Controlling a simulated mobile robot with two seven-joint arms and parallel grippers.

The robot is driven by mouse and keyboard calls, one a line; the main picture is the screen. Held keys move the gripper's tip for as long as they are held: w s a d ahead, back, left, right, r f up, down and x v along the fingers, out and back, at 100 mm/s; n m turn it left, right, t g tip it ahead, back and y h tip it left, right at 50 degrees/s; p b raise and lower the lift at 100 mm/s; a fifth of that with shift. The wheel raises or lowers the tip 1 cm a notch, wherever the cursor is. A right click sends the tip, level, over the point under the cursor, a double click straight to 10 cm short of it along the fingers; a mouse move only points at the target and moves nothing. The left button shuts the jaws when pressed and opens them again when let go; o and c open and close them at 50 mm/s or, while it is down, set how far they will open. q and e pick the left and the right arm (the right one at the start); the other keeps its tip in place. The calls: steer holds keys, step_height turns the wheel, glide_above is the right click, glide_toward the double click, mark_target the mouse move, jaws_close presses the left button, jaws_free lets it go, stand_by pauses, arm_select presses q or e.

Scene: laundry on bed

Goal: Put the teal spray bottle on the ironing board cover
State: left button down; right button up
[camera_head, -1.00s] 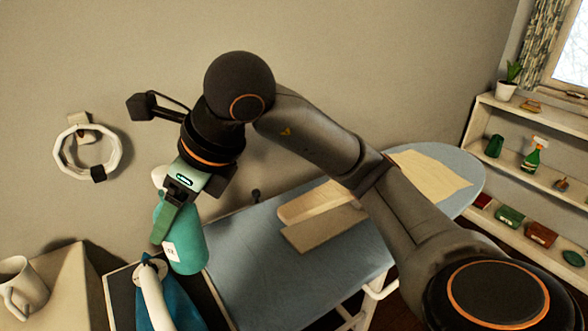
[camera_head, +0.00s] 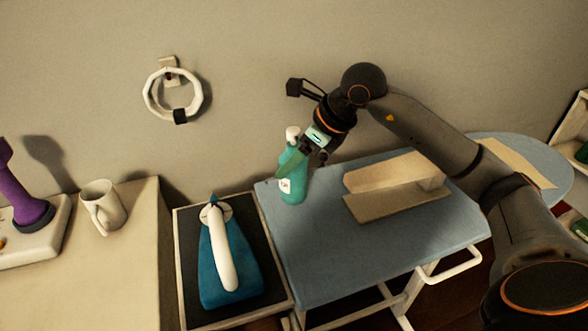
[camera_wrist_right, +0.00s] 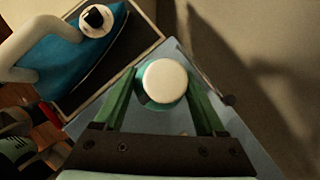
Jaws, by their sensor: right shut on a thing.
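The teal spray bottle (camera_head: 293,178) with a white top is upright at the left end of the blue ironing board cover (camera_head: 330,245). I cannot tell whether its base touches the cover. My right gripper (camera_head: 288,165) is shut on it from the upper right. In the right wrist view the bottle's white cap (camera_wrist_right: 165,81) shows between the two green fingers (camera_wrist_right: 160,100); the cap hides most of the body. My left gripper is not in view.
A blue iron (camera_head: 228,260) rests on a dark framed tray (camera_head: 187,265) just left of the board. A beige sleeve board (camera_head: 395,190) stands on the cover to the right. A white mug (camera_head: 103,207) is on the left counter. The cover's front is clear.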

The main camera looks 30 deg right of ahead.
steer(key=shift+d+f, duration=0.1)
steer(key=shift+f, duration=1.5)
steer(key=shift+f, duration=0.1)
steer(key=o, duration=1.6)
steer(key=shift+r, duration=0.25)
steer(key=v, duration=1.1)
steer(key=shift+s+d+r, duration=0.1)
steer(key=shift+s+r, duration=0.1)
steer(key=shift+r, duration=0.05)
